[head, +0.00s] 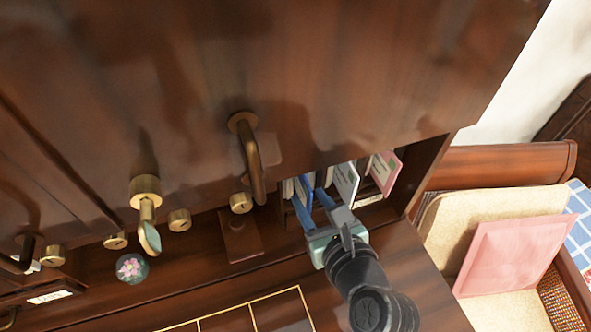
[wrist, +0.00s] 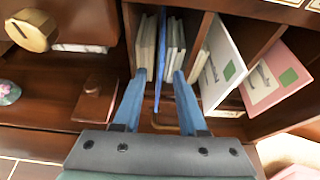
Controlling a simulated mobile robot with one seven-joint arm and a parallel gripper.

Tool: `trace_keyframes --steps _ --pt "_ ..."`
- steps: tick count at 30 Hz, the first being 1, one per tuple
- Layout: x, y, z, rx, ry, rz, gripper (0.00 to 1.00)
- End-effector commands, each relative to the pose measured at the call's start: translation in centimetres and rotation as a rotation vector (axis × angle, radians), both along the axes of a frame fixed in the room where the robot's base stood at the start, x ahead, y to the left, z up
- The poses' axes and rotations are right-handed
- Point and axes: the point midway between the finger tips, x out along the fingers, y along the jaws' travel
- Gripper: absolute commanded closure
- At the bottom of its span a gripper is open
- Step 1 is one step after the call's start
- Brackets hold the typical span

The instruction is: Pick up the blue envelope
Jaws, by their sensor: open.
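The blue envelope (wrist: 160,60) stands on edge in a wooden compartment, seen as a thin blue strip in the wrist view. In the head view it shows as a blue strip (head: 302,208) at the left of the compartment. My gripper (wrist: 160,76) is open, with one finger on each side of the envelope's lower front edge. In the head view my gripper (head: 316,198) reaches into the compartment from the front. The fingers look apart from the envelope, though contact is hard to tell.
Pale envelopes or books (wrist: 174,46) stand close on both sides of the blue one. A white envelope (wrist: 220,65) and a pink envelope (wrist: 276,72) stand to the right, past a wooden divider. A chair with a pink cushion (head: 512,254) stands right.

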Motion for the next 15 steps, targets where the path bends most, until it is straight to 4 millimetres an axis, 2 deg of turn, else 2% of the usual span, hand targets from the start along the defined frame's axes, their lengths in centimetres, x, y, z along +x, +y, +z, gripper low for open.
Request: trace_keyframes --steps 6,15 --pt "2.5 1.2 -0.8 0.000 0.000 0.000 0.59" --pt "2.9 1.3 -1.2 -0.002 -0.001 -0.001 0.59"
